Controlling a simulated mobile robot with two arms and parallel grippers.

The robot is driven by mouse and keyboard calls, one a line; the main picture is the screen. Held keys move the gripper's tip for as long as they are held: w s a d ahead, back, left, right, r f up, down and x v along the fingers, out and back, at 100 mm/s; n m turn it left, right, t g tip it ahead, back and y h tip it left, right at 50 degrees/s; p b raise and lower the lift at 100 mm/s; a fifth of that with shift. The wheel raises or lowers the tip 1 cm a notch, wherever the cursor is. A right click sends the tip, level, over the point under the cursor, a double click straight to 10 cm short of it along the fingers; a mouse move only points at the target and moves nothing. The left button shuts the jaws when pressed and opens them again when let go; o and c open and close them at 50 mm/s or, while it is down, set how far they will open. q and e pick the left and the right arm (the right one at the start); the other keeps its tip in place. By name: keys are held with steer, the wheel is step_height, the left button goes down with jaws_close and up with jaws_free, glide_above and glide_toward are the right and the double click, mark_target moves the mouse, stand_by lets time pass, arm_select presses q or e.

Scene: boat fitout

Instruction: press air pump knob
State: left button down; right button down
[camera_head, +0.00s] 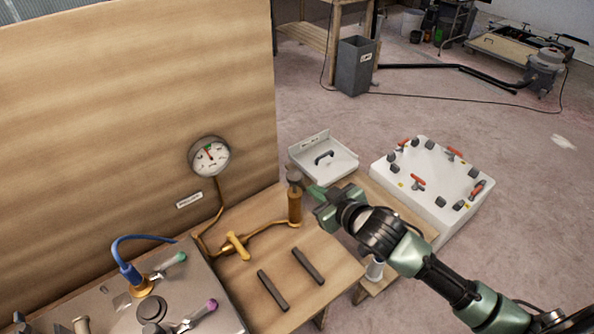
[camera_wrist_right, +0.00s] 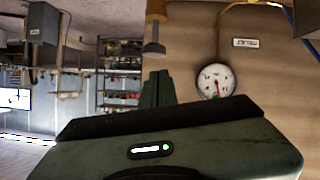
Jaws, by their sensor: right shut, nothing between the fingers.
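The air pump is a brass cylinder (camera_head: 295,207) standing on the wooden bench, with a dark grey knob (camera_head: 294,175) on top. My right gripper (camera_head: 311,189) is shut and empty, its fingertips just right of the knob in the head view. In the right wrist view, which looks upside down, the knob (camera_wrist_right: 153,48) and brass cylinder (camera_wrist_right: 156,11) are beyond the shut fingers (camera_wrist_right: 157,76). A small gap shows between fingertips and knob there. My left gripper is not in view.
A pressure gauge (camera_head: 210,157) is on the wooden backboard. A pipe with a yellow valve handle (camera_head: 236,246) leads to the pump. Two dark bars (camera_head: 272,290) lie on the bench. A white tray (camera_head: 338,166) and a white panel box (camera_head: 430,172) stand behind my right arm.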

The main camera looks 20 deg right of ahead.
steer(key=shift+n+t+y, duration=0.3)
steer(key=shift+t, duration=0.2)
steer(key=r, duration=0.1)
steer(key=w+r, duration=0.1)
steer(key=r, duration=0.2)
steer(key=shift+w+a, duration=0.1)
steer(key=shift+w, duration=0.2)
steer(key=shift+w, duration=0.15)
steer(key=p, duration=0.2)
glide_above(297, 181)
steer(key=a, duration=0.1)
step_height(297, 181, down, 3)
steer(key=f, duration=0.1)
steer(key=f+p, duration=0.1)
steer(key=f, duration=0.1)
steer(key=shift+d+f, duration=0.15)
steer(key=shift+d, duration=0.2)
steer(key=shift+d+f, duration=0.1)
steer(key=shift+f, duration=0.35)
